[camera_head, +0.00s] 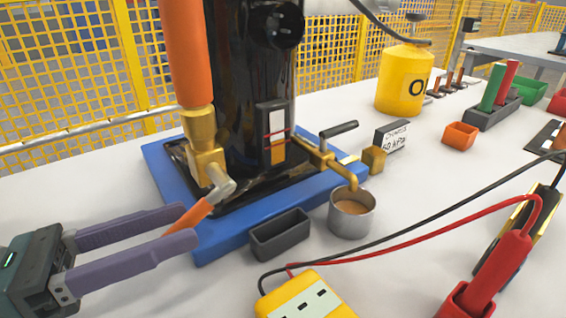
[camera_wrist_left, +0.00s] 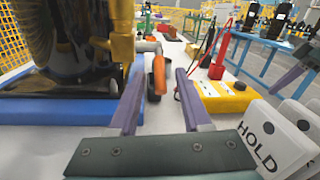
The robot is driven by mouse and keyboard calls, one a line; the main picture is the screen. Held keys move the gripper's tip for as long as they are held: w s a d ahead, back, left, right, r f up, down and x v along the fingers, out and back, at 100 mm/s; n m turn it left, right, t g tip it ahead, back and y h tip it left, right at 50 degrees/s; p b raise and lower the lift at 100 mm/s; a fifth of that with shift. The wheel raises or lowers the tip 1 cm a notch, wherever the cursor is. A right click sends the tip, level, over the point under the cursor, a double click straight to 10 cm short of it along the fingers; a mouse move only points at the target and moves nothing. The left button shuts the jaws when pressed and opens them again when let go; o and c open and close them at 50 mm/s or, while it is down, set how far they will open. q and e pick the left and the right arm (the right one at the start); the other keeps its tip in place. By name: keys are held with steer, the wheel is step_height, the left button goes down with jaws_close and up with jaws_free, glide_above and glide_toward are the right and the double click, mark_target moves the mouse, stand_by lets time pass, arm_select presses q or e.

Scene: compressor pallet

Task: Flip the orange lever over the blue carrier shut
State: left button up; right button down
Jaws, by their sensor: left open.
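The orange lever (camera_head: 190,216) sticks out from a brass valve fitting (camera_head: 205,150), pointing down and left over the edge of the blue carrier (camera_head: 225,238). My left gripper (camera_head: 176,226) is open, its two purple fingers reaching in from the left. The lever's tip is at the fingertips. In the left wrist view the orange lever (camera_wrist_left: 160,75) shows between the fingertips, with a gap to each finger; contact is not visible. Purple bars at that view's right edge (camera_wrist_left: 290,76) look like my right gripper's fingers, partly cut off.
A dark compressor column (camera_head: 240,90) stands on the blue carrier. A grey tray (camera_head: 280,236), a metal cup (camera_head: 352,212) and a yellow meter (camera_head: 305,297) with leads lie close by. A white HOLD card (camera_wrist_left: 272,140) is beside my left gripper.

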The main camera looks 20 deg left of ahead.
mark_target(204, 216)
arm_select(q)
steer(key=x, duration=0.5)
steer(key=shift+w+d, duration=0.15)
steer(key=shift+d, duration=0.05)
jaws_close()
stand_by(1.2)
